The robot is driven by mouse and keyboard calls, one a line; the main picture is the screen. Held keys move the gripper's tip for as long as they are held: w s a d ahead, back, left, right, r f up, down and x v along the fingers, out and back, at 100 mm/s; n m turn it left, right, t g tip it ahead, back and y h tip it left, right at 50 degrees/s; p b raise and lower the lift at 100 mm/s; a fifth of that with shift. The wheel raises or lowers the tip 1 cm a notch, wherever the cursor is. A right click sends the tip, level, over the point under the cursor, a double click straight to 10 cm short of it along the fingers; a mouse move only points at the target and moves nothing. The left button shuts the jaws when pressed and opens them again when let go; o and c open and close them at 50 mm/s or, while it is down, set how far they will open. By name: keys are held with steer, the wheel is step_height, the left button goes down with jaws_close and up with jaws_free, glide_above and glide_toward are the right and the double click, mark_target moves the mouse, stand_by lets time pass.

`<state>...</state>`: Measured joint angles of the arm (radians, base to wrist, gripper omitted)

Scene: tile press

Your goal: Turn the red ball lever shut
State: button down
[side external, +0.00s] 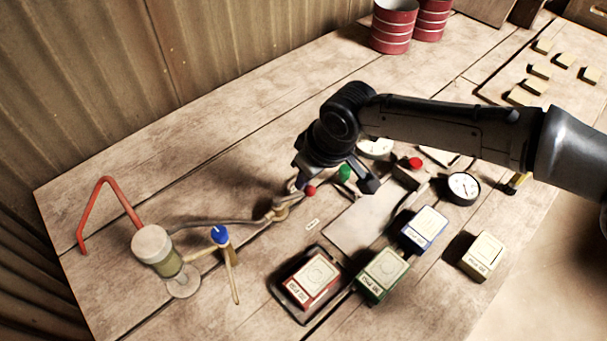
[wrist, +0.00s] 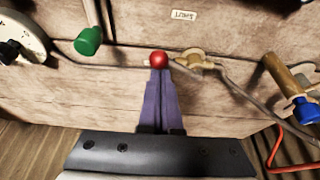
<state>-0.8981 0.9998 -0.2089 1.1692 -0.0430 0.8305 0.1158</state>
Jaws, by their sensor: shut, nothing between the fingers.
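The red ball lever (side external: 310,190) is a small red ball beside a brass valve body (side external: 278,211) on the pipe line. In the wrist view the red ball (wrist: 159,60) lies just beyond my fingertips, and the brass valve (wrist: 197,60) is to its right. My gripper (wrist: 160,74) is shut, with its two purple-lit fingers together and nothing between them. The tips overlap the ball's lower edge in that picture; I cannot tell whether they touch it. In the side view my gripper (side external: 300,182) is low over the valve, and its hand hides part of the surroundings.
A green knob (side external: 344,172) and a blue knob (side external: 219,235) stand on either side. A glass filter (side external: 153,246) and a bent red bar (side external: 98,205) are at left. Red, green and blue boxes (side external: 313,280) stand in front. A gauge (side external: 463,187) is at right.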

steer(key=shift+s, duration=0.1)
steer(key=shift+s+d+m, duration=0.1)
steer(key=shift+s+m, duration=0.1)
steer(key=shift+m, duration=0.4)
steer(key=shift+s+d, duration=0.2)
steer(key=shift+s, duration=1.4)
steer(key=shift+s+a, duration=0.25)
steer(key=shift+s, duration=0.45)
steer(key=shift+s+f, duration=0.1)
steer(key=shift+s, duration=0.05)
